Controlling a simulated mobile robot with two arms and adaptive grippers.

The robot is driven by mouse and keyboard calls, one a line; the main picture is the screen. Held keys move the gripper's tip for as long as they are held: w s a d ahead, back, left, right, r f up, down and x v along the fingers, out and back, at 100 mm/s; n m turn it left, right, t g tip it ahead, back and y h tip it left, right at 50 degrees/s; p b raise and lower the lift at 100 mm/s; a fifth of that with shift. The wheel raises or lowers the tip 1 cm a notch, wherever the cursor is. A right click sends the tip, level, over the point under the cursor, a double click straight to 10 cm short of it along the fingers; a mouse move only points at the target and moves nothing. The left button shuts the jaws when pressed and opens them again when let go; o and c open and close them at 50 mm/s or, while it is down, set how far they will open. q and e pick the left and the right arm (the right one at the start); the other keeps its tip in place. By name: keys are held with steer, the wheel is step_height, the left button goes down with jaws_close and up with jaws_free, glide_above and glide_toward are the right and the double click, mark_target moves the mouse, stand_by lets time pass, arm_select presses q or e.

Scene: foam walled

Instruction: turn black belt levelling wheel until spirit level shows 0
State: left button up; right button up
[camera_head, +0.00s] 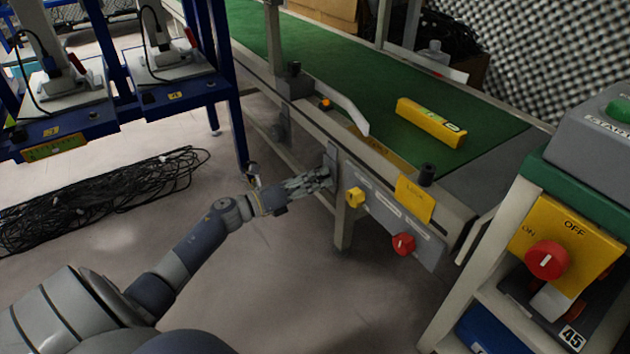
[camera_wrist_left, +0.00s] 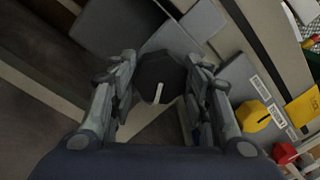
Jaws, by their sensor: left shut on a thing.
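The black levelling wheel (camera_wrist_left: 158,76) shows in the left wrist view as a faceted black knob with a white mark pointing down. My left gripper (camera_wrist_left: 160,84) has its fingers on either side of the wheel and is shut on it. In the head view, my left gripper (camera_head: 322,178) reaches to the side plate of the conveyor, and its fingers hide the wheel. The yellow spirit level (camera_head: 431,121) lies on the green belt (camera_head: 365,85); its bubble is too small to read. My right gripper is not in view.
A yellow knob (camera_head: 355,197) and a red knob (camera_head: 403,244) sit right of the gripper on the same panel. A yellow switch box (camera_head: 567,238) stands at the right. Black cables (camera_head: 100,200) lie on the floor. A blue frame (camera_head: 226,110) stands at left.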

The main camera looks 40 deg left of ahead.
arm_select(q)
steer(key=shift+f, duration=0.1)
stand_by(0.3)
steer(key=o, duration=1.1)
steer(key=shift+c, duration=0.2)
steer(key=v, duration=1.2)
